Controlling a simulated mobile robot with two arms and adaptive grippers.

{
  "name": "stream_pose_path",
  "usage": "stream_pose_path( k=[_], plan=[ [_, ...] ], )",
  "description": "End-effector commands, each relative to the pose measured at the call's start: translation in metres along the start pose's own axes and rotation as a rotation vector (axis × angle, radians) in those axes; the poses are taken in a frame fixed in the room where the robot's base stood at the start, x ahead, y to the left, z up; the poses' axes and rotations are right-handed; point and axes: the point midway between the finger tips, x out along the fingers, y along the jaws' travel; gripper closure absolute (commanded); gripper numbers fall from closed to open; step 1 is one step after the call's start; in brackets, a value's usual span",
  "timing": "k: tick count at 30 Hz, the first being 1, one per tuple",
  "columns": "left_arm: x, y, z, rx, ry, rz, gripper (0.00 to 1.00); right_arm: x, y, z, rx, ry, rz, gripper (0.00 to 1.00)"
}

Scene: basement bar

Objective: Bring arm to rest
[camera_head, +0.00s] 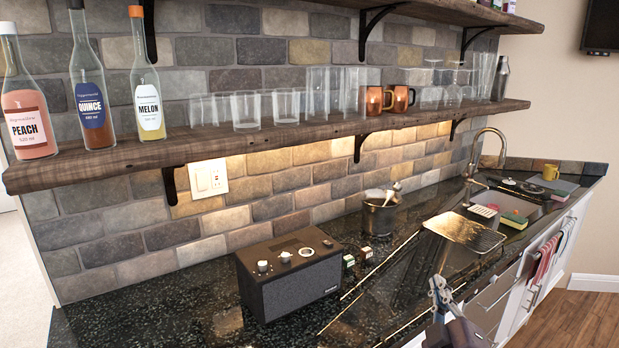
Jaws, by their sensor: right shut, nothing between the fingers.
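My right gripper (441,293) shows at the lower right, in front of the counter's front edge. Its fingers point up and are shut with nothing between them. The rest of the right arm runs out of the bottom of the picture. My left gripper and left arm are not in the picture.
A dark stone counter (190,318) holds a black radio (288,272), a metal bucket (380,213) and a sink with a faucet (490,150). A wooden shelf (240,143) above carries bottles, glasses and copper mugs (375,100). Wooden floor (575,320) is clear at right.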

Motion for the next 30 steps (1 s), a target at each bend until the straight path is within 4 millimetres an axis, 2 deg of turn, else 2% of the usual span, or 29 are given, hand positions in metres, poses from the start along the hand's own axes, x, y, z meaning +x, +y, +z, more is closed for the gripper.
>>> stream_pose_path(
  k=[1,3,5,9,12,15,21,24,25,30],
  plan=[
    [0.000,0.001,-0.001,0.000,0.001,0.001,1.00,-0.020,-0.026,0.027,0.074,-0.092,-0.073,1.00],
    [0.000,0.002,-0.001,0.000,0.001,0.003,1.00,-0.048,-0.057,0.060,0.164,-0.218,-0.167,1.00],
    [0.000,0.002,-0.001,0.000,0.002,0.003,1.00,-0.077,-0.084,0.085,0.233,-0.323,-0.248,1.00],
    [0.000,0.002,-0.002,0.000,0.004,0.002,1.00,-0.154,-0.139,0.128,0.367,-0.559,-0.436,1.00],
    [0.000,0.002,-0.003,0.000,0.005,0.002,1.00,-0.206,-0.166,0.144,0.434,-0.694,-0.546,1.00],
    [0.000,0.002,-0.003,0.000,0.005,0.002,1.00,-0.251,-0.185,0.152,0.480,-0.801,-0.637,1.00],
    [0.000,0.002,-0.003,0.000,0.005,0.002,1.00,-0.326,-0.207,0.157,0.544,-0.970,-0.786,1.00],
    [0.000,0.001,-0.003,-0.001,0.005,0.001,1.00,-0.361,-0.213,0.156,0.569,-1.044,-0.855,1.00],
    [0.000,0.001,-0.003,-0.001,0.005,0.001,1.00,-0.365,-0.217,0.158,0.571,-1.058,-0.866,1.00],
    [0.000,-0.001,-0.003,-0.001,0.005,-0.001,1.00,-0.355,-0.255,0.182,0.560,-1.065,-0.869,1.00]
  ],
)
